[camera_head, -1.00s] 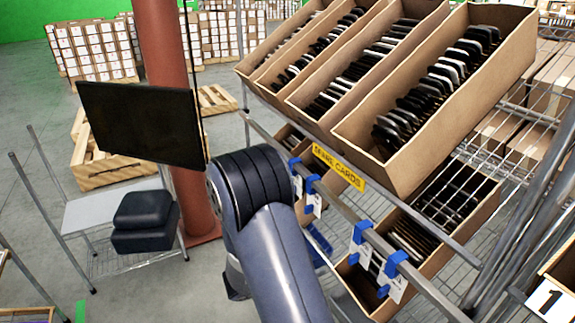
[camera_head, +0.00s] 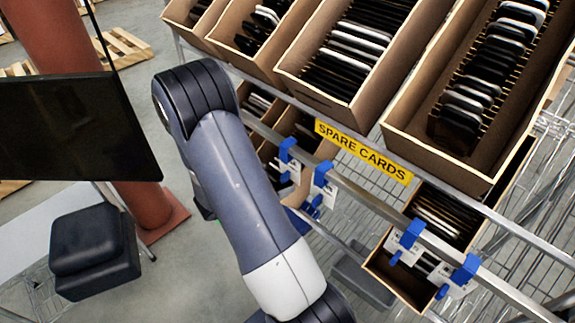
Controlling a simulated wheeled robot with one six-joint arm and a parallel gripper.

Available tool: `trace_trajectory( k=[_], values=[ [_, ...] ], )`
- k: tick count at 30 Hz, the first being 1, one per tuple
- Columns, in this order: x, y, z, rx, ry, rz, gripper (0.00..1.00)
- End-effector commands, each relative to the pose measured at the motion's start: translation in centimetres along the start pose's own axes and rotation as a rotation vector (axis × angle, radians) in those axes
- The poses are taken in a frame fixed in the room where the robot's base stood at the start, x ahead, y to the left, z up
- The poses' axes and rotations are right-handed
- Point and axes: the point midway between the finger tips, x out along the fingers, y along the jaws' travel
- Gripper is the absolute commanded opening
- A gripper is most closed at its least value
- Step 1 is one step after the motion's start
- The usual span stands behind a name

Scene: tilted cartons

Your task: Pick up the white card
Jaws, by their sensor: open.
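Several white cards stand on edge among black ones in tilted cartons; I cannot tell which one the task means. In the large right carton (camera_head: 487,178), white cards (camera_head: 468,102) are mixed with black cards (camera_head: 456,133). The middle carton (camera_head: 318,98) also holds white cards (camera_head: 352,52) between black ones. A lower carton (camera_head: 395,290) holds more pale and dark cards (camera_head: 440,215). My arm rises from the bottom and bends at the upper left, left of the cartons. My gripper is hidden behind the arm or out of frame.
A yellow SPARE CARDS sign (camera_head: 362,150) and a metal rail (camera_head: 375,207) with blue clips (camera_head: 412,233) run along the rack front. A dark monitor (camera_head: 75,125), a red column (camera_head: 70,40) and a black stool-like box (camera_head: 95,250) stand left. Grey floor is open between.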

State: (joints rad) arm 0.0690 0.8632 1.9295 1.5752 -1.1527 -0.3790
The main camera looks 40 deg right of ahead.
Motion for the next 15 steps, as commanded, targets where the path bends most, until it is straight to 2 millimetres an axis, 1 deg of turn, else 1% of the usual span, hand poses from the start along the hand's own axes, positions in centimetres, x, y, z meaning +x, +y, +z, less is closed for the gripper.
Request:
trace_trajectory(
  k=[5,12,15],
  values=[
    [1.1,0.1,0.0,0.0,0.0,0.002,1.0],
    [4.4,0.4,-0.1,0.0,-0.001,0.003,1.0],
    [5.4,0.3,-0.1,0.0,0.0,0.002,1.0]
  ],
)
